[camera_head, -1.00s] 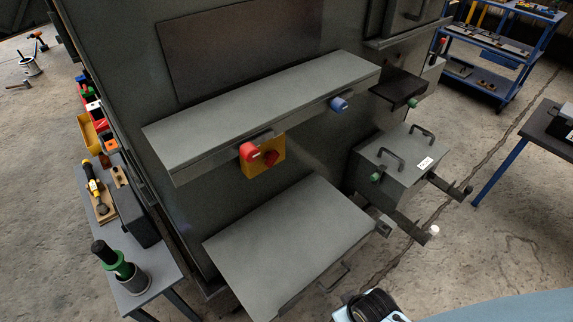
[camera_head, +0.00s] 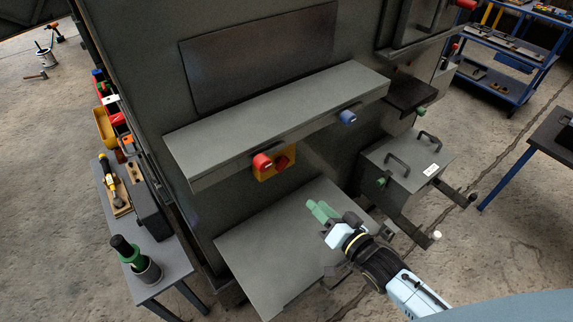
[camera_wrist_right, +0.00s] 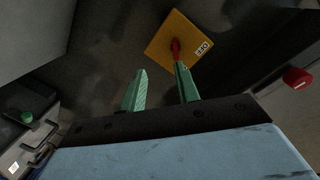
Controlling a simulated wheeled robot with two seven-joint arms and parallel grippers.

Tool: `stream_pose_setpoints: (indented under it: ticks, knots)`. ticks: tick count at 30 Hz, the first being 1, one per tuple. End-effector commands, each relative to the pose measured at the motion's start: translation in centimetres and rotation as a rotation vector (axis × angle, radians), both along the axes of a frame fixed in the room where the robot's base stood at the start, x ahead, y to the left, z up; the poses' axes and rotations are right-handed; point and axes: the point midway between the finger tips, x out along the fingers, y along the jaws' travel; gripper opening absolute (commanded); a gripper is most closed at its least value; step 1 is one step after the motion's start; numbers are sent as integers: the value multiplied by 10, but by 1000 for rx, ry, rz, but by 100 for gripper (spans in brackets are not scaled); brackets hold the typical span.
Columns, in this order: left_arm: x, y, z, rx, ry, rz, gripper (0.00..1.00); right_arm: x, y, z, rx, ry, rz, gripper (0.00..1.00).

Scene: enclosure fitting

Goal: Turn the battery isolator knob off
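A red knob (camera_head: 283,162) sits on a yellow plate (camera_head: 264,174) under the grey ledge of the cabinet. In the right wrist view the red knob (camera_wrist_right: 176,47) shows on the yellow plate (camera_wrist_right: 168,32), with an "OFF" label beside it. My right gripper (camera_head: 318,210) has green fingers and is below and to the right of the plate, above the lower grey box. In the wrist view its fingers (camera_wrist_right: 160,72) are apart with nothing between them. The right fingertip overlaps the knob's lower end in the picture; I cannot tell contact there. My left gripper is not in view.
Another red knob (camera_head: 262,161) and a blue knob (camera_head: 347,117) sit on the front of the ledge (camera_head: 280,115). The lower grey box (camera_head: 270,250) juts out below. A grey box with handles and a green knob (camera_head: 381,183) stands to the right.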

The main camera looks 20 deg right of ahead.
Motion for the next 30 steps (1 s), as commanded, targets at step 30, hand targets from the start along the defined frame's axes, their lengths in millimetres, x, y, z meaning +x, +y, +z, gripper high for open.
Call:
stream_pose_setpoints:
  ticks: [30]
  knots:
    - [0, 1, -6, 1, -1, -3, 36, 124, 46, 21, 100, -78, 30, 32]
